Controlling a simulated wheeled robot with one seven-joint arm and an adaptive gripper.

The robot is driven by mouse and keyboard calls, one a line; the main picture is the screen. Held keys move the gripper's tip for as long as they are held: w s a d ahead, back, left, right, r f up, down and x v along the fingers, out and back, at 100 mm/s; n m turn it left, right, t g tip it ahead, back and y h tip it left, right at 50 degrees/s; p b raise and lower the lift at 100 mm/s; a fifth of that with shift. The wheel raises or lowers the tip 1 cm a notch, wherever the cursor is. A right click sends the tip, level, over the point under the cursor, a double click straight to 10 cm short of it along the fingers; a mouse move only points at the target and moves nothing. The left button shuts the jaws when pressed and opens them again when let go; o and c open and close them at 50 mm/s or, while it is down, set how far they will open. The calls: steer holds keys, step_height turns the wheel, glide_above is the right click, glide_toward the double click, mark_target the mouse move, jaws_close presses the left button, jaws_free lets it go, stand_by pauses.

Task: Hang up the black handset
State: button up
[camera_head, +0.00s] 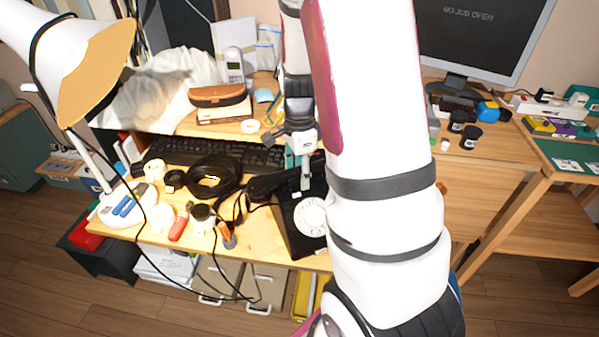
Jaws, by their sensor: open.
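The black dial phone (293,231) stands near the front edge of the wooden desk, its white dial (312,216) facing up. The black handset (264,187) shows at the phone's back, its left end sticking out past the body. I cannot tell whether it rests fully in the cradle. My gripper (304,180) points down over the handset and the back of the phone, its jaws open. My gripper and arm hide part of the handset and the phone's right side. Contact between my fingers and the handset cannot be made out.
A black keyboard (213,152) lies behind, with a coiled black cable (212,177) at the left. A lamp (75,50) leans over the left side. Small items crowd the desk's front left. A monitor (480,38) stands at the back right.

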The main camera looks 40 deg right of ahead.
step_height(320, 180, up, 12)
steer(key=shift+f, duration=0.25)
stand_by(0.6)
steer(key=s+a+r+n, duration=0.4)
steer(key=s+a+n, duration=0.1)
steer(key=a, duration=0.2)
steer(key=s+a+r+n, duration=0.4)
steer(key=a+n, duration=0.2)
steer(key=s+a+n+t, duration=0.1)
steer(key=s+a+n, duration=0.2)
steer(key=s+n, duration=0.3)
steer(key=s+a+n, duration=0.4)
steer(key=s+n, duration=0.1)
steer(key=s, duration=0.2)
step_height(320, 180, up, 17)
steer(key=t+p, duration=0.3)
steer(key=p, duration=1.2)
steer(key=shift+s+d, duration=0.2)
steer(key=shift+s, duration=0.05)
